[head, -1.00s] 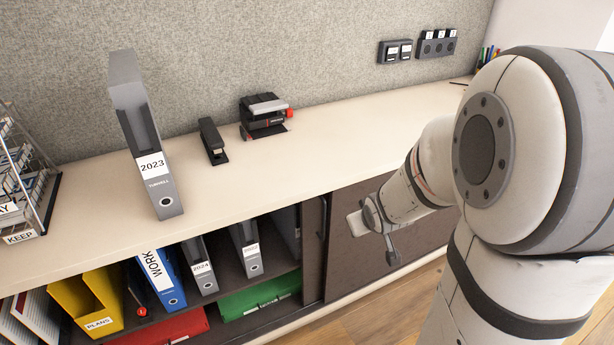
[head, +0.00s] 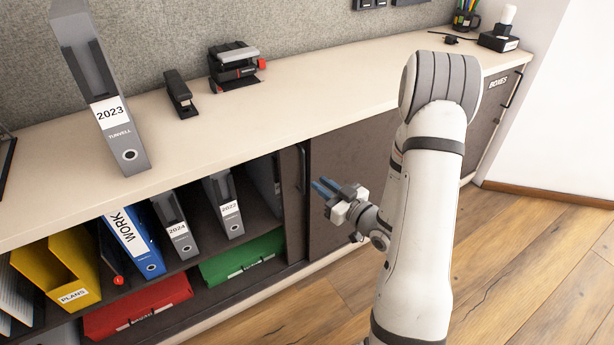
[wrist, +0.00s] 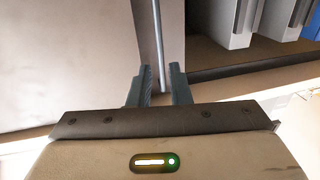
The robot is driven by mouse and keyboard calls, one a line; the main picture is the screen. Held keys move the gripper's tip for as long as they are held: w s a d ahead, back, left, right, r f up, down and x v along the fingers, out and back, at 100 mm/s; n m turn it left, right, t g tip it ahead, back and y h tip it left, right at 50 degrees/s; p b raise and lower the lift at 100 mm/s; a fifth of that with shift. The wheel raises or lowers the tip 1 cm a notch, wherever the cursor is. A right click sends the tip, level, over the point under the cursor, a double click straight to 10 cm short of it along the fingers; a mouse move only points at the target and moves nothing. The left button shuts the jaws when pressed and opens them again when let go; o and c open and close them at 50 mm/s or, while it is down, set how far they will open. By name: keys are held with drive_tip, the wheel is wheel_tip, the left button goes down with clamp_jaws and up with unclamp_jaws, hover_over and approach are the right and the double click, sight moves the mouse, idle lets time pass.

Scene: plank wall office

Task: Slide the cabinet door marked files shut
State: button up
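The low cabinet has dark sliding doors. A narrow strip of one dark door (head: 292,200) shows at the right end of the open bay, with an upright bar handle (head: 302,168). No files label is readable, so I cannot confirm which door this is. My gripper (head: 322,187) is in front of the doors, just right of the handle, with blue-grey fingers pointing at the cabinet. In the wrist view, my gripper (wrist: 160,80) is open, and the bar handle (wrist: 158,45) lines up with the gap between its fingertips. I cannot tell whether they touch it.
The open bay holds a yellow PLANS box (head: 60,275), a blue binder (head: 135,245), grey binders, a red box (head: 140,305) and a green box (head: 243,258). A door marked BOXES (head: 490,115) is at far right. Wooden floor (head: 520,270) lies clear.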

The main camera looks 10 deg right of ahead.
sight(304, 173)
drive_tip(key=shift+b+x, duration=0.45)
drive_tip(key=shift+x, duration=2.75)
clamp_jaws()
drive_tip(key=shift+a, duration=0.15)
